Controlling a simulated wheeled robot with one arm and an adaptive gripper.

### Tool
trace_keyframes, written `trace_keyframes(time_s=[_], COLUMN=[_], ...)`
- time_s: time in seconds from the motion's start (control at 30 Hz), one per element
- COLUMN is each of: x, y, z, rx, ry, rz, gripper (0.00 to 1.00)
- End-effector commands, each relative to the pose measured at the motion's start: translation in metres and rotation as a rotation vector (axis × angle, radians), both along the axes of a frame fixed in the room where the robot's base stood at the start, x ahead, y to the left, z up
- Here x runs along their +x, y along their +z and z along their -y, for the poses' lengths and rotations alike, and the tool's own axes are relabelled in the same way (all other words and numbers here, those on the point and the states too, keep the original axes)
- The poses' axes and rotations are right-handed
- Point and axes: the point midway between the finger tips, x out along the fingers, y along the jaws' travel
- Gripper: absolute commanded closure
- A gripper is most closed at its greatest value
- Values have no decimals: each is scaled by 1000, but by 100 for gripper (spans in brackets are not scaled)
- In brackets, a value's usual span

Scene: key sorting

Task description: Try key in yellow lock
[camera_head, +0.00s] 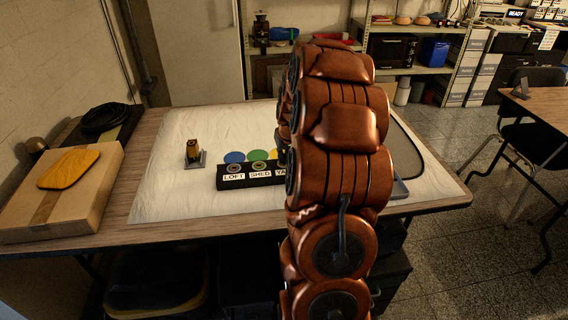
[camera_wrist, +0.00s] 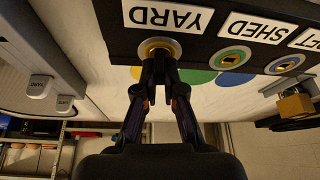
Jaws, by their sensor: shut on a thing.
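A black lock block (camera_head: 225,183) stands on the white cloth with labels LOFT, SHED and YARD. In the wrist view, which shows it upside down, the yellow-ringed YARD lock (camera_wrist: 150,45) is directly at the fingertips of my gripper (camera_wrist: 160,62). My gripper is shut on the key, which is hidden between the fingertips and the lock. I cannot tell whether the key is inside the keyhole. The green-ringed SHED lock (camera_wrist: 234,57) and blue-ringed LOFT lock (camera_wrist: 285,64) sit beside it. In the head view my arm covers the YARD end and my gripper.
A brass block on a grey stand (camera_head: 193,152) stands left of the lock block. Blue (camera_head: 234,157), green (camera_head: 258,155) and yellow discs lie behind it. A cardboard box (camera_head: 85,205) is at the table's left. Grey labelled pieces (camera_wrist: 40,88) show in the wrist view.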

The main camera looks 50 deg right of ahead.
Motion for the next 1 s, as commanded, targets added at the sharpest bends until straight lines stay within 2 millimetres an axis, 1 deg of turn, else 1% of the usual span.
trace_keyframes(time_s=[0.8,1.0], x=[1,1], y=[-1,0], z=[0,1], rx=[0,-2], ry=[342,398], rz=[3,3], gripper=[100,100])
